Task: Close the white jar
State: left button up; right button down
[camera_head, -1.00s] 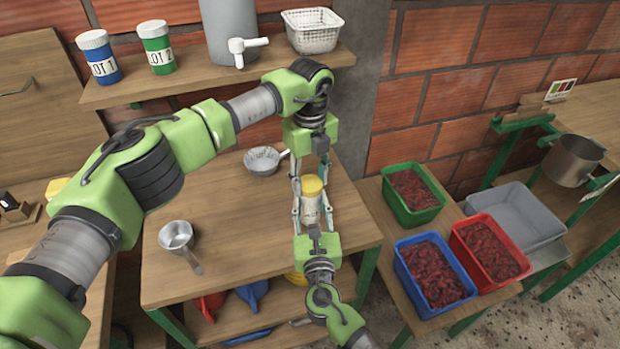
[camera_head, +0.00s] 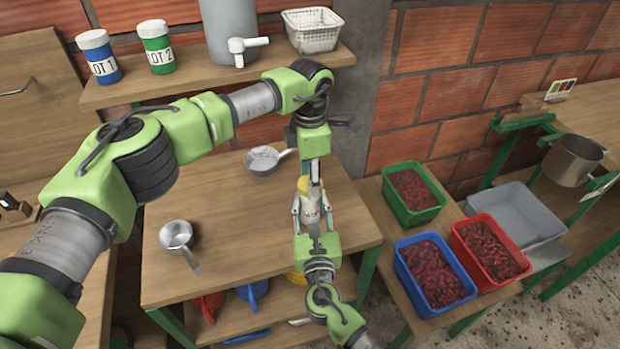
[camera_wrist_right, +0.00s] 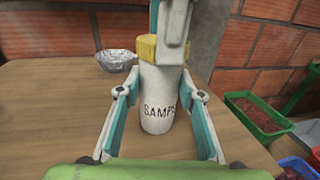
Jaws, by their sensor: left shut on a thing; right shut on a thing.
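The white jar (camera_head: 310,212), with black lettering on its side, stands upright on the wooden table. It shows large in the right wrist view (camera_wrist_right: 157,95). Its yellow lid (camera_head: 303,185) sits on top; I cannot tell how tight it is. My left gripper (camera_head: 315,181) reaches down from above and is shut on the lid, with one finger hiding part of it. Its finger also shows in the right wrist view (camera_wrist_right: 172,35). My right gripper (camera_head: 311,206) comes from the near side and is shut on the jar's body, one finger on each side.
A metal strainer (camera_head: 263,160) and a small metal pan (camera_head: 178,238) are on the table. The shelf (camera_head: 200,86) behind holds a blue jar (camera_head: 98,56), a green jar (camera_head: 155,47) and a white basket (camera_head: 313,30). Bins of red fruit stand right.

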pick_arm(q)
jog(key=m, duration=0.4)
jog(key=shift+m, duration=0.3)
jog(key=o, duration=1.3)
jog(key=shift+r, duration=0.1)
notch_tip(320, 180, up, 12)
pick_arm(e)
jog(key=c, duration=1.3)
grip_release()
